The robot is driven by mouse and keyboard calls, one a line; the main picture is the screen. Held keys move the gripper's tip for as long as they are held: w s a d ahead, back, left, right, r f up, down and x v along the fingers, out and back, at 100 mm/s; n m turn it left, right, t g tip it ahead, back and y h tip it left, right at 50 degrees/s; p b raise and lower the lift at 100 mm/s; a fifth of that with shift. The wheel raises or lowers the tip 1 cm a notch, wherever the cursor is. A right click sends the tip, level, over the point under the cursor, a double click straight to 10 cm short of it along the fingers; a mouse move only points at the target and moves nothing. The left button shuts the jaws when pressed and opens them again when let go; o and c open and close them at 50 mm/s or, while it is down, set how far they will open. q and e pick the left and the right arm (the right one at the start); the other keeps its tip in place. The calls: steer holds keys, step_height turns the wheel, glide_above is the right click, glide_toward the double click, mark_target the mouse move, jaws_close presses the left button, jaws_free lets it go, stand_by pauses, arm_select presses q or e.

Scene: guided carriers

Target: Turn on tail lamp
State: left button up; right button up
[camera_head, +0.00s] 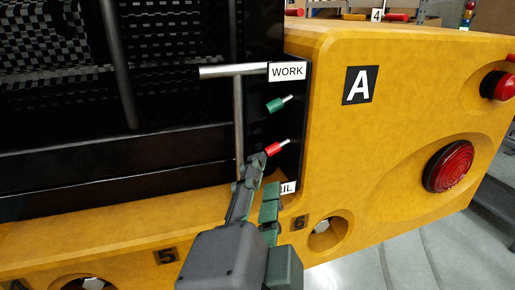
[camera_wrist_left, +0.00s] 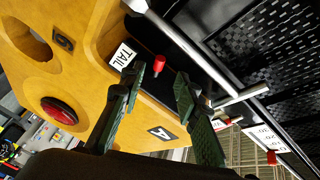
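The red switch (camera_head: 276,148) with a silver tip sits on the black panel, just above the partly covered TAIL label (camera_head: 288,187). Its tip points up and right. In the left wrist view the red switch (camera_wrist_left: 158,64) shows between and beyond the fingers, beside the full TAIL label (camera_wrist_left: 122,57). My left gripper (camera_head: 262,178) is open just below the red switch; its fingers (camera_wrist_left: 158,88) stand apart with nothing between them. I cannot tell whether a finger touches the switch. The round red lamp (camera_head: 448,166) on the yellow body looks dark. My right gripper is not seen.
A green switch (camera_head: 276,105) sits higher on the panel, under the WORK label (camera_head: 286,71). A grey bar (camera_head: 239,125) runs upright just left of the switches. The yellow body (camera_head: 390,120) borders the panel, with a red button (camera_head: 497,86) at far right.

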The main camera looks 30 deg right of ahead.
mark_target(271, 152)
arm_select(q)
steer(key=x, duration=0.6)
steer(key=shift+w+d+r, duration=0.1)
steer(key=shift+w+d, duration=0.05)
steer(key=shift+d, duration=0.2)
jaws_close()
